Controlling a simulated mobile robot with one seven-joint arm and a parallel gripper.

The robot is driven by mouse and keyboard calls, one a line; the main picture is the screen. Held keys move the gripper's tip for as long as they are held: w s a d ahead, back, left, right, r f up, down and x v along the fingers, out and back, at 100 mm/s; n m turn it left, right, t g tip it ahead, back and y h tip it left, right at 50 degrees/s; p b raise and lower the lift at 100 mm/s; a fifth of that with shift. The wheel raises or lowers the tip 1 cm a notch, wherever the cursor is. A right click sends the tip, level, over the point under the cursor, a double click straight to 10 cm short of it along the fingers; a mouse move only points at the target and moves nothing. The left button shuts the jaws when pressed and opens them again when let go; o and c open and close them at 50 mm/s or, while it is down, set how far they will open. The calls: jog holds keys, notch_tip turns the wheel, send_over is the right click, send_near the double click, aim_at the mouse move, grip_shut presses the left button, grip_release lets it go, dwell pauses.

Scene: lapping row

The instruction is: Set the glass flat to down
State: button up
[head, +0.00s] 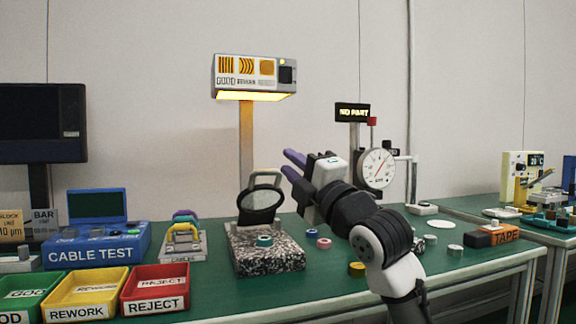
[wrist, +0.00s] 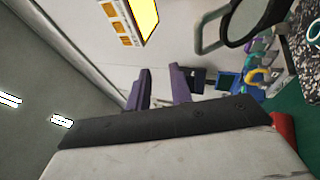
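The glass flat (head: 261,206) is a dark-rimmed round pane with a pale handle loop above it. It stands tilted up at the back of a speckled granite block (head: 268,262). A teal ring (head: 264,241) lies on the block in front of it. My gripper (head: 288,163) has purple fingers, apart and empty, in the air to the upper right of the glass flat in the head view. In the wrist view the fingers (wrist: 160,88) show a gap, and the glass flat (wrist: 244,18) is at the upper right, clear of them.
A lamp box (head: 254,76) on a post stands above the block. A dial gauge (head: 376,168) stands behind my arm. Red (head: 155,289), yellow and green bins sit at the left front. Small rings, including a pink one (head: 323,243), lie right of the block.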

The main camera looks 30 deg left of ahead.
jog(key=b+v, duration=0.2)
jog(key=v, duration=0.4)
jog(key=shift+d+f, duration=0.3)
dwell(0.6)
